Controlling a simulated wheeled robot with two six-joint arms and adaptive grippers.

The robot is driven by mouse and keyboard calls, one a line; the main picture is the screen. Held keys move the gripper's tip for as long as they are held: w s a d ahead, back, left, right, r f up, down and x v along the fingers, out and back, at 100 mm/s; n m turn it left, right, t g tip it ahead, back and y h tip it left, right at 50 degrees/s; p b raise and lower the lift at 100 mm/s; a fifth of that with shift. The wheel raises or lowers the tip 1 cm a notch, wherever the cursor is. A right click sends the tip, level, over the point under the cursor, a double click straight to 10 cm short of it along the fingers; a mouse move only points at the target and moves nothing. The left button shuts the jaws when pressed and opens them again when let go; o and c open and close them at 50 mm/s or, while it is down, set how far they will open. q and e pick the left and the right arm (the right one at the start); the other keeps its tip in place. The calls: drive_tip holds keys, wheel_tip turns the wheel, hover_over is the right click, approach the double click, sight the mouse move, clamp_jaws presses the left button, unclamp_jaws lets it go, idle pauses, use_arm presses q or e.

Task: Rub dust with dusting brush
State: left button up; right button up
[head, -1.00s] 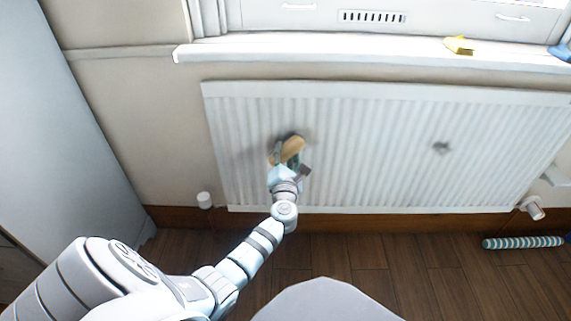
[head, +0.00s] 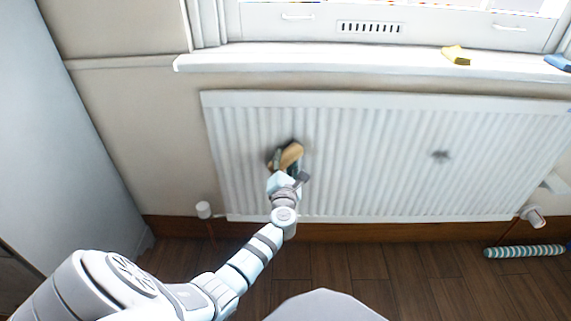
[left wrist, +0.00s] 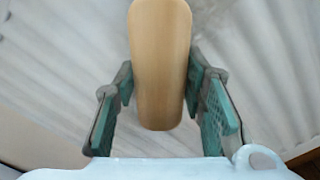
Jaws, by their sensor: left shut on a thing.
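The dusting brush (head: 290,156) shows its tan wooden body in my left gripper (head: 284,170), up against the left part of the white ribbed radiator (head: 360,120). In the left wrist view the brush's wooden body (left wrist: 160,65) stands between the two green-padded fingers of my left gripper (left wrist: 162,105). The gripper is shut on it. The bristles are mostly hidden; a dark edge shows behind the wood. A grey dust patch (head: 440,155) lies on the radiator's right half. Whether dust lies under the brush is hidden. My right gripper is not in view.
A white windowsill (head: 330,61) juts out above the radiator, with a yellow item (head: 456,55) and a blue item (head: 559,62) on it. A striped roll (head: 525,252) lies on the wooden floor at right.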

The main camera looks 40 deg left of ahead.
use_arm(q)
drive_tip(key=shift+w+a, duration=0.3)
drive_tip(key=shift+w, duration=0.1)
drive_tip(key=shift+d, duration=0.1)
